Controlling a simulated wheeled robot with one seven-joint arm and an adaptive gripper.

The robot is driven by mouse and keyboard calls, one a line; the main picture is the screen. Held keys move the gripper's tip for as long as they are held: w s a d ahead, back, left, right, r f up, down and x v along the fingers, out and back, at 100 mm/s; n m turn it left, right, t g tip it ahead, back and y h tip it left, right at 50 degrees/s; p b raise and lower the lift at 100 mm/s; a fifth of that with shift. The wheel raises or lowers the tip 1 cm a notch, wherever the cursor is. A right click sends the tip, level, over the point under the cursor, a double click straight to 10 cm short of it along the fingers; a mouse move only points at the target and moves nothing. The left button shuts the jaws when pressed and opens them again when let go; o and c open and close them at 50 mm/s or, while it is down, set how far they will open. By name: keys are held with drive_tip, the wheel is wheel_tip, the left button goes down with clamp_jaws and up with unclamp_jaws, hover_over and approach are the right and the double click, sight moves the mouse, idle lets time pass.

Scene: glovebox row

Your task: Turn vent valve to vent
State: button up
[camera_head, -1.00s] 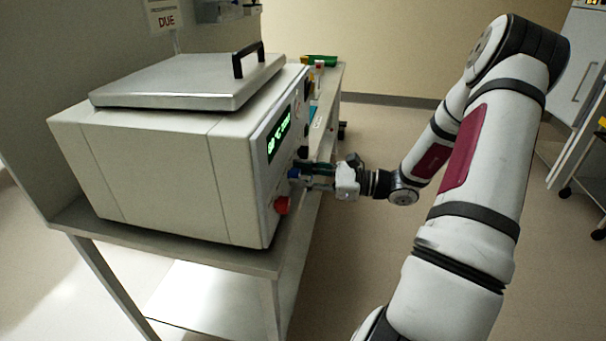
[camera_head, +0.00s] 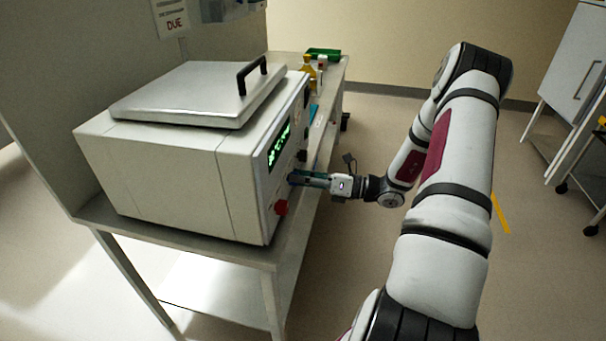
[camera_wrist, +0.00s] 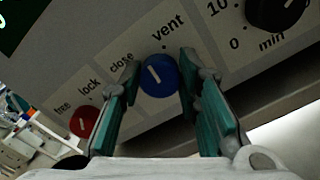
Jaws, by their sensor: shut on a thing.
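The vent valve is a blue round knob (camera_wrist: 160,76) with a white pointer line, on the front panel of a grey-white machine (camera_head: 170,180). In the wrist view, "close" is printed at its upper left and "vent" above it. The pointer's upper end leans up and left, between the two labels and nearer "close". My gripper (camera_wrist: 160,66) is shut on the knob, one teal finger on each side. In the head view, my gripper (camera_head: 292,179) reaches the panel from the right, and its fingers mostly hide the knob.
A red knob (camera_wrist: 84,121) marked free and lock sits left of the blue one. A black timer knob (camera_wrist: 278,10) is at the upper right. The machine has a flat lid with a black handle (camera_head: 250,72). Bottles and a green tray (camera_head: 323,54) stand behind it. Floor right of the bench is open.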

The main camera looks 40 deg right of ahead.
drive_tip(key=shift+f+m+p, duration=0.1)
drive_tip(key=shift+m+p, duration=0.9)
drive_tip(key=shift+m, duration=2.8)
drive_tip(key=shift+d, duration=0.1)
drive_tip(key=o, duration=1.1)
drive_tip(key=shift+o, duration=0.2)
drive_tip(key=v, duration=1.2)
